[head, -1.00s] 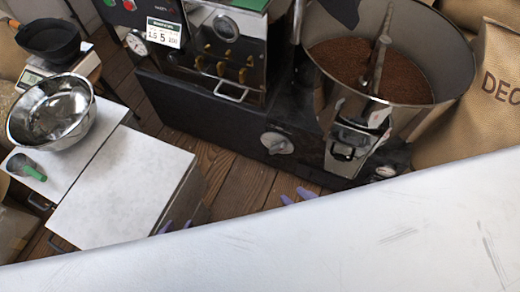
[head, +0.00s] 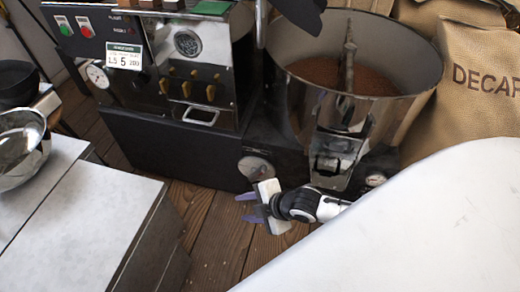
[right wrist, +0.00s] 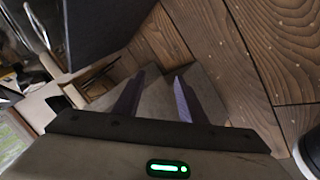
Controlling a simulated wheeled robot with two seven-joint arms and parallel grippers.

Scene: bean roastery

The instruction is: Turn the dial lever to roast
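The dial lever (head: 256,168) is a round silvery-grey knob on the front of the roaster's black base (head: 165,150). Its setting and any labels are too small to read. My right gripper (head: 246,208) is just below the dial in the head view, apart from it as far as I can tell, with its purple fingers pointing left. The right wrist view shows those two fingers (right wrist: 154,98) spread apart with nothing between them. The dial cannot be made out in that view. My left gripper is not in view.
A steel drum of brown grounds (head: 345,85) stands above the base, beside a DECAF sack (head: 470,85). Grey-topped cabinets (head: 85,225) and a steel bowl (head: 22,150) are at left. Wooden floor (head: 212,235) lies open between. A pale surface (head: 420,230) fills the lower right.

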